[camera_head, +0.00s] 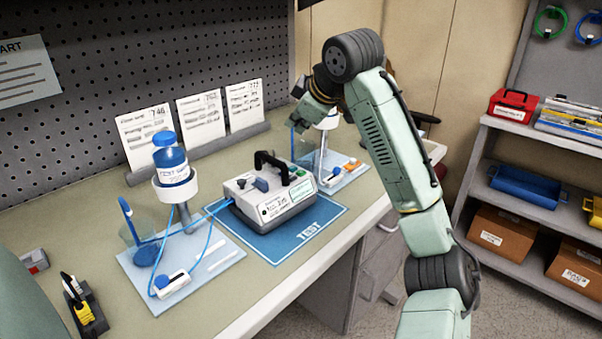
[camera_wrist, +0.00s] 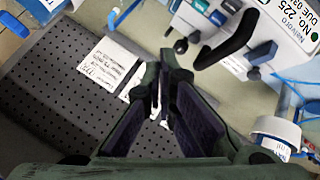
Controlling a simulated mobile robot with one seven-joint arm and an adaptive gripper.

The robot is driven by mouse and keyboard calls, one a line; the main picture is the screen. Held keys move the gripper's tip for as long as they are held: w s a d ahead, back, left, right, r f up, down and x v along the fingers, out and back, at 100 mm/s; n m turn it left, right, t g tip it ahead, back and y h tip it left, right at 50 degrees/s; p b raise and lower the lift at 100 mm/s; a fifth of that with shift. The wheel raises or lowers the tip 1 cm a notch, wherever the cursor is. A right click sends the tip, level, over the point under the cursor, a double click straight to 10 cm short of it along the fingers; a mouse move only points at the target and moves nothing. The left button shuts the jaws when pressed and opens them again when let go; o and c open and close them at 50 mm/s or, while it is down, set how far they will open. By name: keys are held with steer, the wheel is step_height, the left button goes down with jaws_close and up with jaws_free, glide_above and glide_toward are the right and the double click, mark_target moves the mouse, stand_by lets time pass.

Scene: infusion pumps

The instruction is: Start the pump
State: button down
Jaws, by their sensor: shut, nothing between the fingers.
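The pump (camera_head: 275,201) is a white and grey box with a black carry handle, a green button and small knobs on top. It sits on the blue TEST mat (camera_head: 318,222). In the wrist view the pump (camera_wrist: 205,15) is at the upper right, with its black handle (camera_wrist: 232,45) beside my fingers and apart from them. My gripper (camera_wrist: 160,72) is shut and empty above the bench, toward the pegboard. In the head view my gripper (camera_head: 298,119) is small and partly hidden by my wrist, above and behind the pump. Blue tubing joins the pump on its left.
A stand with a blue bottle (camera_head: 172,166) is left of the pump on a pale tray (camera_head: 212,262). Another stand with a white cup (camera_head: 327,122) is behind and right, close to my arm. Three cards (camera_head: 200,120) lean at the back.

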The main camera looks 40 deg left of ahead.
steer(key=b, duration=0.6)
glide_above(298, 173)
step_height(298, 173, down, 7)
steer(key=shift+r, duration=0.15)
steer(key=shift+w+f+b, duration=0.1)
steer(key=shift+f+b, duration=0.3)
steer(key=shift+f, duration=0.45)
steer(key=shift+f, duration=0.45)
steer(key=shift+f, duration=0.45)
stand_by(0.7)
steer(key=shift+r, duration=0.1)
steer(key=shift+r+p, duration=0.75)
steer(key=shift+p, duration=0.05)
